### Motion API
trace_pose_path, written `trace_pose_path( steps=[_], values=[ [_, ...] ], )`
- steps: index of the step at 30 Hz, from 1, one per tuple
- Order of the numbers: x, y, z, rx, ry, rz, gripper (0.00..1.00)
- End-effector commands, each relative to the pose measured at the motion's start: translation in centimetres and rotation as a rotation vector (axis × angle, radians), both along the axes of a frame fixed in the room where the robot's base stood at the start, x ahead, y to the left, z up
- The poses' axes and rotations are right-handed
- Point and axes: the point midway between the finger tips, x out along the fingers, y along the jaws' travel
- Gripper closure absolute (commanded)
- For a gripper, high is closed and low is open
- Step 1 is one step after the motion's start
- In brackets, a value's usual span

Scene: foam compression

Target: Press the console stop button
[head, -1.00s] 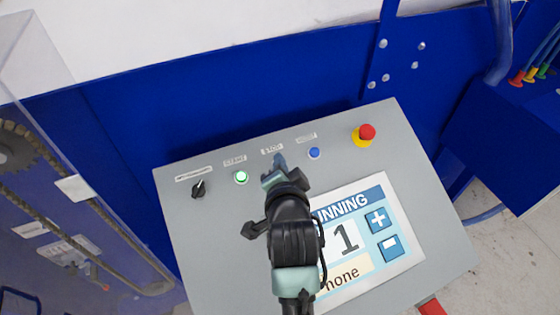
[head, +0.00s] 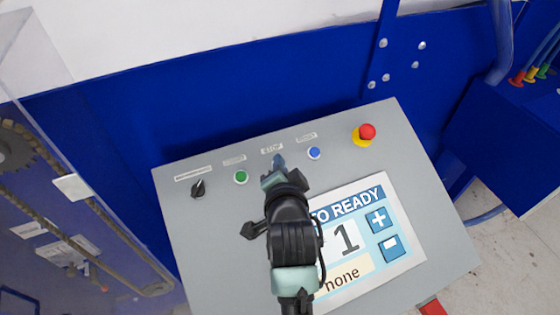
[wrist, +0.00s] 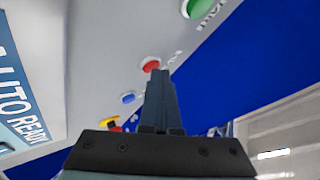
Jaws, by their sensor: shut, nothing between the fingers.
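The grey console (head: 225,235) lies below me in the head view, with a row of controls along its far edge. The red stop button (wrist: 151,63) shows in the wrist view, right at the fingertips; in the head view my gripper hides it below the STOP label (head: 271,149). My gripper (head: 279,161) is shut and empty, its tips at the button; it also shows in the wrist view (wrist: 160,73). I cannot tell for sure whether the tips touch the button. The console screen (head: 372,213) reads "TO READY", its start hidden by my arm.
The green start button (head: 241,177) is unlit left of my gripper, and the blue reset button (head: 314,153) is close on its right. A black selector knob (head: 198,188) is farther left. A red emergency button (head: 366,132) on yellow stands at the upper right.

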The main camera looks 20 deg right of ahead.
Motion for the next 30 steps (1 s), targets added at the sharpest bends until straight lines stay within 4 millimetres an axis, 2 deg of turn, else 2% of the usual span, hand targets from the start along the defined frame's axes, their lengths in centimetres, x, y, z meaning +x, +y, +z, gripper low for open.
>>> trace_pose_path(
  steps=[17,30],
  values=[
    [-0.4,0.1,0.7,0.001,0.003,0.0,1.0],
    [-1.7,0.0,4.5,0.001,0.003,0.0,1.0]
  ],
)
